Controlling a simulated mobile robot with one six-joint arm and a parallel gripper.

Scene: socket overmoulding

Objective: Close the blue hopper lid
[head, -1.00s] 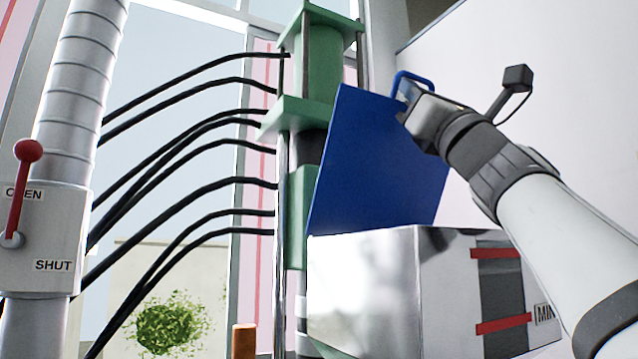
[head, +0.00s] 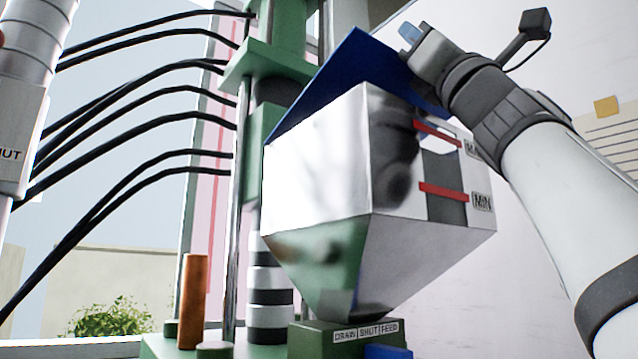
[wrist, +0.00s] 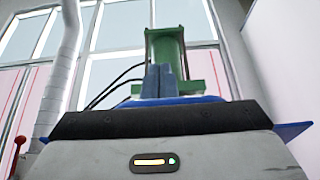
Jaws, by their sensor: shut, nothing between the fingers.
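The blue lid (head: 345,65) stands part-open at a slant above the shiny metal hopper (head: 315,155). In the wrist view, blue edges of the lid (wrist: 292,131) show on both sides beyond my wrist. My gripper (head: 410,33) is shut and empty at the upper right part of the lid, seemingly against or just over it; exact contact is hidden. Its fingertips also show in the wrist view (wrist: 160,80), pointing at the green press column. The lid's blue handle cannot be made out now.
The green press column (head: 265,130) stands just left of the hopper, with black hoses (head: 130,120) running left. An orange cylinder (head: 192,300) stands at lower left.

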